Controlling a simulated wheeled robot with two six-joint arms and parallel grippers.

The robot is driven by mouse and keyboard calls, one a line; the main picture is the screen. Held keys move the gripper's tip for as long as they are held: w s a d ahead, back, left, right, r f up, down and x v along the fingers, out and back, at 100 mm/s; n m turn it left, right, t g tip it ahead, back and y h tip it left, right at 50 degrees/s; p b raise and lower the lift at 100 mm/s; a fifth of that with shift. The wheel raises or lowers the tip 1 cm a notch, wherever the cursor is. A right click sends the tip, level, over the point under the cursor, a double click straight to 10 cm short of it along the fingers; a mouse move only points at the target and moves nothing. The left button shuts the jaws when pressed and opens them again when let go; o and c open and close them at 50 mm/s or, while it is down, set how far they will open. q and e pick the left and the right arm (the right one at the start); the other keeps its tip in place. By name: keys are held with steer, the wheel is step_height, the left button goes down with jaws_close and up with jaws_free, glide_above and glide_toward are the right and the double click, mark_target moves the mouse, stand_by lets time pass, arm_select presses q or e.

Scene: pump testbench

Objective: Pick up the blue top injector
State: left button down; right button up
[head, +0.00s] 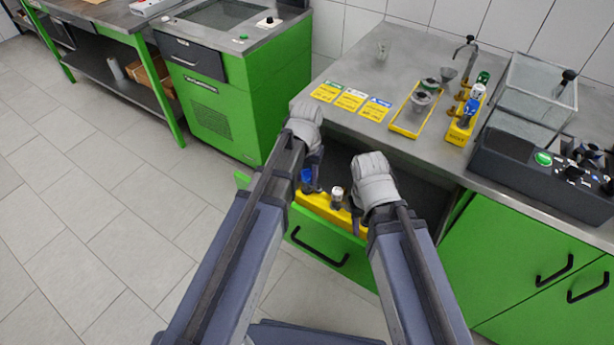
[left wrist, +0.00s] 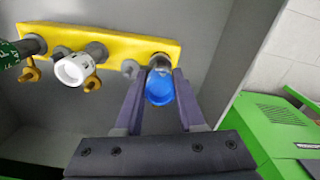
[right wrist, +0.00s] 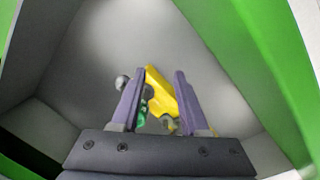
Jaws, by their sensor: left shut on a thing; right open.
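The blue top injector (left wrist: 160,88) sits at the end of a yellow rack (left wrist: 120,42) inside the open drawer. My left gripper (left wrist: 158,84) is shut on it, one finger on each side; it also shows in the head view (head: 307,178). My left gripper (head: 314,184) hides part of it there. Along the rack are a white top injector (left wrist: 76,69) and a green top injector (left wrist: 10,54). My right gripper (right wrist: 158,80) is open, its fingers over the rack's other end, where a bit of green (right wrist: 142,110) shows between them. Whether it touches the rack cannot be told.
The open green drawer (head: 325,250) surrounds both grippers with its walls. On the counter above are a yellow tray (head: 395,127), colored label cards (head: 350,99), a second yellow rack with injectors (head: 458,134) and a dark control box (head: 510,165).

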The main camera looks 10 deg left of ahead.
arm_select(q)
step_height(320, 180, up, 9)
steer(key=p, duration=0.8)
steer(key=shift+f, duration=0.1)
